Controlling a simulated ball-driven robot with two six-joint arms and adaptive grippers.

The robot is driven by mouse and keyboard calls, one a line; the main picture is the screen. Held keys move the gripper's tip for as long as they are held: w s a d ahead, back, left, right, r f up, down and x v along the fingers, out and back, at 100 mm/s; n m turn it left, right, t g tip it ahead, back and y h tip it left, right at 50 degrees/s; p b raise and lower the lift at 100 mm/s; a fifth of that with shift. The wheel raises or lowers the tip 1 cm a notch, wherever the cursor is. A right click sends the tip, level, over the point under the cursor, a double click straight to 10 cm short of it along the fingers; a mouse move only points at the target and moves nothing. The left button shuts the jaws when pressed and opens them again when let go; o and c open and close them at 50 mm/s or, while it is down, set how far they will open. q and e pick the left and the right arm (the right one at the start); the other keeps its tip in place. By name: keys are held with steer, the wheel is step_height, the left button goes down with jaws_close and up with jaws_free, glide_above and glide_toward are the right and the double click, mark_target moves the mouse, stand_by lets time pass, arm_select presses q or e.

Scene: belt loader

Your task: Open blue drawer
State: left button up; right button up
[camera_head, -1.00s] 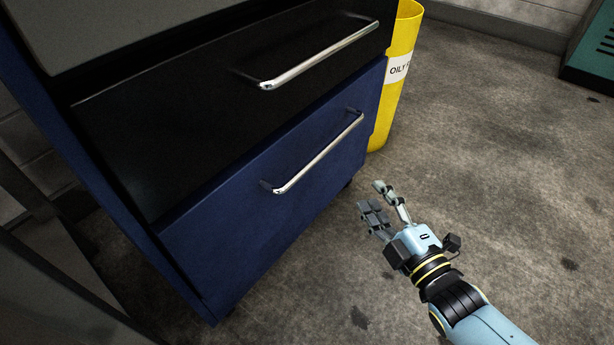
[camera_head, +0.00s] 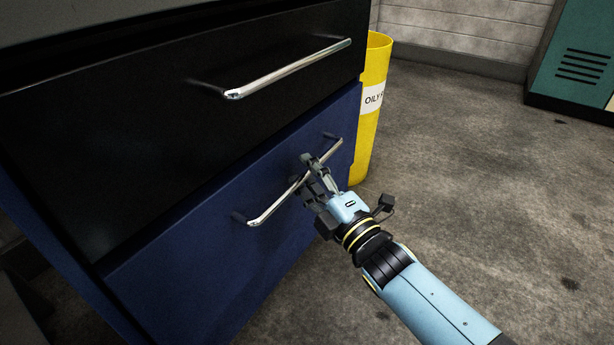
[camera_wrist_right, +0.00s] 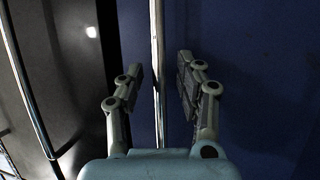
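The blue drawer (camera_head: 215,255) is the lower front of the cabinet and looks closed. Its silver bar handle (camera_head: 268,213) runs diagonally across it. My right gripper (camera_head: 308,174) is at the middle-right part of this handle. In the right wrist view the fingers (camera_wrist_right: 160,85) are open, one on each side of the handle (camera_wrist_right: 157,50), with gaps between the pads and the bar. The blue drawer front (camera_wrist_right: 260,80) fills the right of that view. My left gripper is not in view.
A black drawer (camera_head: 150,110) with its own silver handle (camera_head: 290,68) sits above the blue one. A yellow bin (camera_head: 372,125) stands behind the cabinet's right side. A green locker (camera_head: 580,55) is at the far right. The concrete floor (camera_head: 480,200) is clear.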

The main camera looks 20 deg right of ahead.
steer(key=shift+w, duration=0.2)
steer(key=shift+c, duration=0.4)
jaws_close()
